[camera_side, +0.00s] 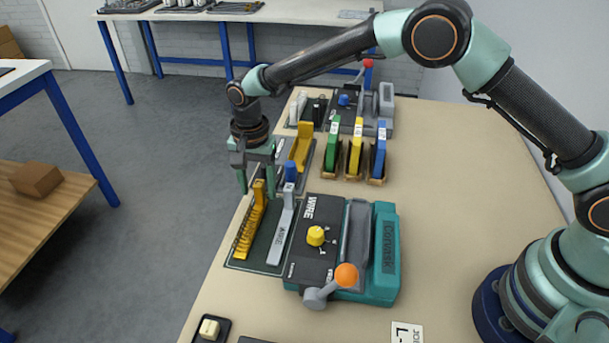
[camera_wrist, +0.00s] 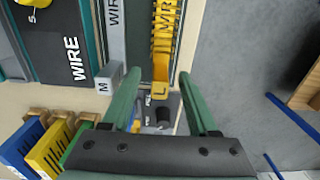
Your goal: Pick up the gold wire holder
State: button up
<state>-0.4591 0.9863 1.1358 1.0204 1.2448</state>
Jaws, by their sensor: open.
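The gold wire holder (camera_side: 250,227) stands on a dark mat at the left of the near machine, with an upright block at its far end. In the wrist view the gold holder (camera_wrist: 163,40) carries raised letters, and its block is marked L. My gripper (camera_side: 257,184) is open, pointing down over the block end.
A grey holder (camera_side: 282,232) marked M stands close beside the gold one. The teal machine (camera_side: 385,255) marked WIRE is to its right. Another yellow holder (camera_side: 302,146) stands farther back. Green, yellow and blue (camera_side: 379,152) pieces sit in brown boxes. The table's left edge is near.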

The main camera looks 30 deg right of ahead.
jog(key=shift+f, duration=0.35)
grip_shut()
jog(key=shift+r, duration=0.1)
